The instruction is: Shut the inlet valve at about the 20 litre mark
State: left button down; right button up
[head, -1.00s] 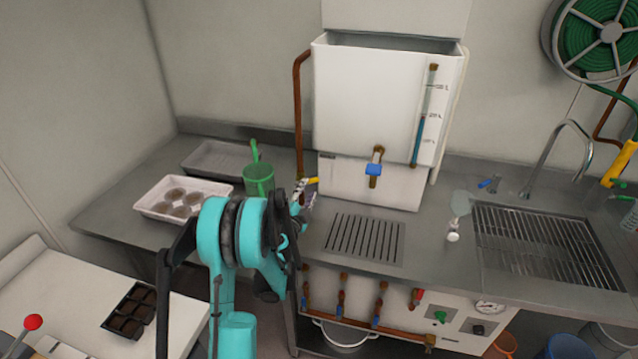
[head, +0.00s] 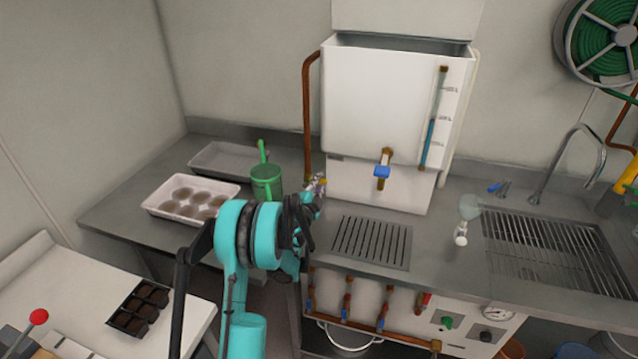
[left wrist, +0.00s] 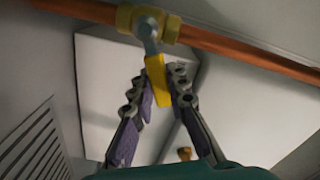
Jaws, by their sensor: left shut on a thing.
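The inlet valve's brass body (left wrist: 130,19) sits on the copper pipe, with its yellow lever (left wrist: 157,82) hanging between my fingers in the left wrist view. My left gripper (left wrist: 160,88) is shut on that lever. In the head view my left gripper (head: 315,187) is at the foot of the copper pipe (head: 307,115), left of the white tank (head: 370,95); the valve is mostly hidden there. The sight tube (head: 439,100) on the tank's front has a blue column (head: 430,143) reaching about the middle printed mark. The numbers are too small to read. My right gripper is out of view.
A green can (head: 266,182) and a white tray of round brown pots (head: 157,209) stand left of my gripper. A blue-handled tap (head: 382,171) is on the tank's front, above a drain grate (head: 371,242). A sink grid (head: 560,250) lies right.

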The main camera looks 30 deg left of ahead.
pick_arm(q)
jog(key=f+m+b, duration=0.1)
jog(key=m, duration=0.1)
jog(key=m+b, duration=0.1)
jog(key=f+m+b, duration=0.1)
jog(key=m+b, duration=0.1)
jog(key=shift+d+f+m, duration=0.3)
jog(key=shift+d, duration=0.05)
jog(key=c, duration=1.5)
grip_release()
jog(key=shift+o, duration=0.2)
jog(key=v, duration=1.2)
